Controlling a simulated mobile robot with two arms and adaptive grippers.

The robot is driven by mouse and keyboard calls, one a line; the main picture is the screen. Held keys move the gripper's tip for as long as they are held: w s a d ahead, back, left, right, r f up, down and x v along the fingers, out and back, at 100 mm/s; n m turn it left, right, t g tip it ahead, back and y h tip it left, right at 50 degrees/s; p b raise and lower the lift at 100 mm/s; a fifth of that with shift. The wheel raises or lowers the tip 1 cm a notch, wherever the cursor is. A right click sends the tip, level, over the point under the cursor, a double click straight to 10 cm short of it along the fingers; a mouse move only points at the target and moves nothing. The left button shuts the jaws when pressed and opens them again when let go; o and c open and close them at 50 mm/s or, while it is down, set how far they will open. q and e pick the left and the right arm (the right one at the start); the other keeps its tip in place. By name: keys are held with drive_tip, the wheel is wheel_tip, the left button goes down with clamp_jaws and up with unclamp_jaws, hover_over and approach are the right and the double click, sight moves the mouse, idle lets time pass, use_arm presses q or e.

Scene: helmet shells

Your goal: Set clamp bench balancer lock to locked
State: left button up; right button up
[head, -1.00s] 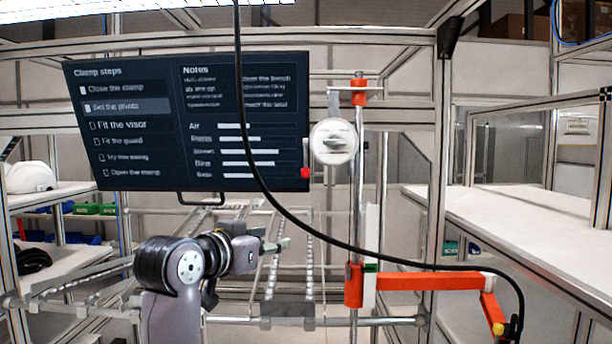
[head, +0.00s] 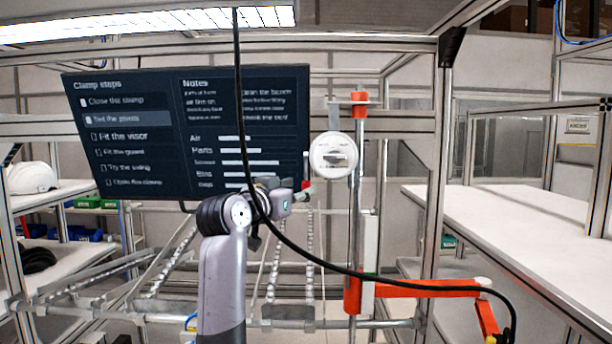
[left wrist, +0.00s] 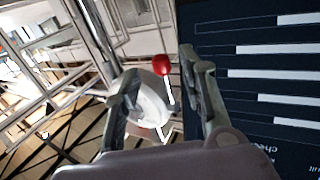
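The bench balancer is a white round disc (head: 333,154) on an upright post, left of the post's red collar (head: 359,97). A thin lever with a red knob (head: 305,185) hangs at the disc's left side. In the left wrist view the red knob (left wrist: 160,65) and the white disc (left wrist: 154,108) show between my fingers. My left gripper (head: 308,193) is open and empty, close below the knob; it also shows in the left wrist view (left wrist: 158,78). Contact with the lever cannot be told. My right gripper is out of view.
A dark screen (head: 150,130) hangs behind and left of my left gripper. A black cable (head: 290,218) passes in front of it. An orange arm (head: 425,288) sticks out right from the post. White shelves (head: 520,230) stand at right.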

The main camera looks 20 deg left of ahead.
sight(304, 188)
use_arm(q)
drive_tip(key=shift+w+d+p, duration=0.25)
drive_tip(key=shift+w+p, duration=0.2)
drive_tip(key=shift+w, duration=0.75)
drive_tip(key=shift+w+d+p, duration=0.2)
drive_tip(key=shift+w+p, duration=0.25)
drive_tip(key=shift+w, duration=0.7)
clamp_jaws()
